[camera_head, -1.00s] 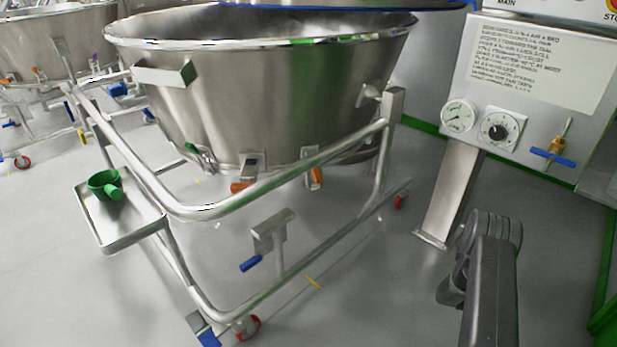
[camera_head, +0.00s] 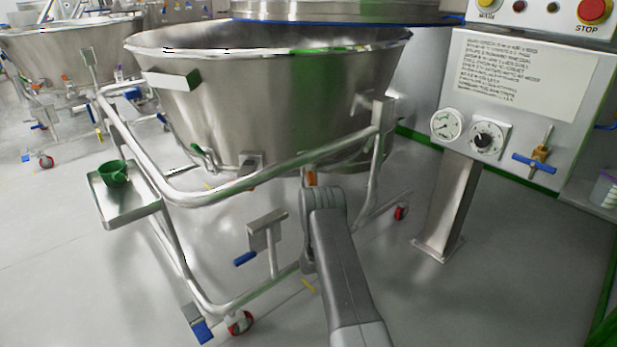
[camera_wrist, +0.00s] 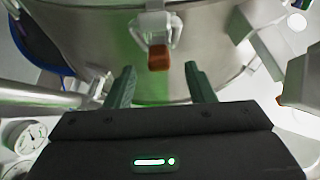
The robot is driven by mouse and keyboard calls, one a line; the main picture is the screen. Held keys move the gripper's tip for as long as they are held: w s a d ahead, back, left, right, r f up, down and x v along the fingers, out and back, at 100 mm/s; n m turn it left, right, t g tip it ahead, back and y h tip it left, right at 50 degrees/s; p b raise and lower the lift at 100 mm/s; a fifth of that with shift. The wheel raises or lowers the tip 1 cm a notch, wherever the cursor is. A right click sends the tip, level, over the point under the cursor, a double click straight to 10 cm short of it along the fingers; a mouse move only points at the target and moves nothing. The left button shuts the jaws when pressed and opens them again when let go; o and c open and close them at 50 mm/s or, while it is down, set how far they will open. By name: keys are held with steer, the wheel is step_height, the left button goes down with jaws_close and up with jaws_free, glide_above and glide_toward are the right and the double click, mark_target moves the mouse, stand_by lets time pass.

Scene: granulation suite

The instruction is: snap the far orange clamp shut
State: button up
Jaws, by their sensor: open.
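The steel bowl (camera_head: 265,105) stands in its tubular frame. An orange clamp handle (camera_head: 310,178) shows low on the bowl, just above the end of my arm. A second orange handle (camera_head: 252,187) shows slightly farther left, mostly hidden by the frame rail. In the wrist view, one clamp's orange-brown handle (camera_wrist: 159,57) hangs from a metal bracket on the bowl wall. My gripper (camera_wrist: 159,71) is open, with its green fingers on either side of that handle's line and the handle just beyond the tips. No contact shows. My gripper's fingers are hidden in the head view.
The frame's rail (camera_head: 285,172) runs close to the clamps. A control panel (camera_head: 525,85) with gauge, knob and blue-handled valve stands at right. A side tray (camera_head: 130,206) holds a green scoop (camera_head: 113,173) at left. Another bowl (camera_head: 60,55) stands behind.

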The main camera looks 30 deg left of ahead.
mark_target(310, 172)
steer(key=b+x, duration=0.1)
steer(key=x, duration=0.7)
steer(key=shift+w+a+r+b, duration=0.1)
steer(key=shift+w+r+b, duration=0.2)
steer(key=shift+b, duration=0.1)
jaws_close()
